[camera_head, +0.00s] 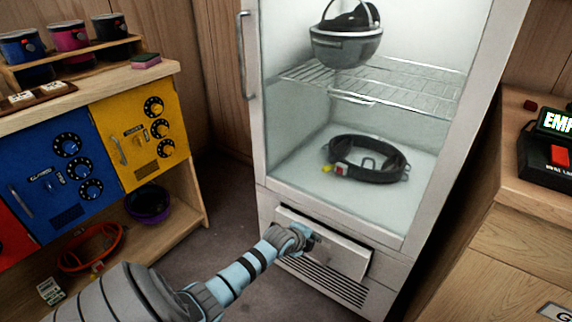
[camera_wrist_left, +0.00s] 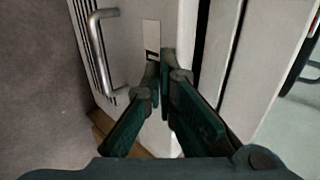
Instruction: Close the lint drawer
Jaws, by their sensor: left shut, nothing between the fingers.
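The lint drawer (camera_head: 340,249) is a pale panel low in the white cabinet, under the glass-fronted compartment. Its front appears to stand out a little from the cabinet, with a dark gap along its upper edge. My left gripper (camera_head: 308,242) is shut and empty at the drawer front, covering part of it. In the left wrist view the gripper's fingertips (camera_wrist_left: 164,72) are together close to a pale surface; I cannot tell whether they touch it. A metal handle (camera_wrist_left: 103,50) shows to the left of them. My right gripper is not in view.
The white cabinet (camera_head: 281,197) holds a helmet (camera_head: 346,48) on a wire shelf and a black belt (camera_head: 370,175) below. A wooden shelf unit (camera_head: 185,228) with blue and yellow panels stands left. A wooden counter (camera_head: 520,205) stands right. Grey floor (camera_head: 232,190) lies between.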

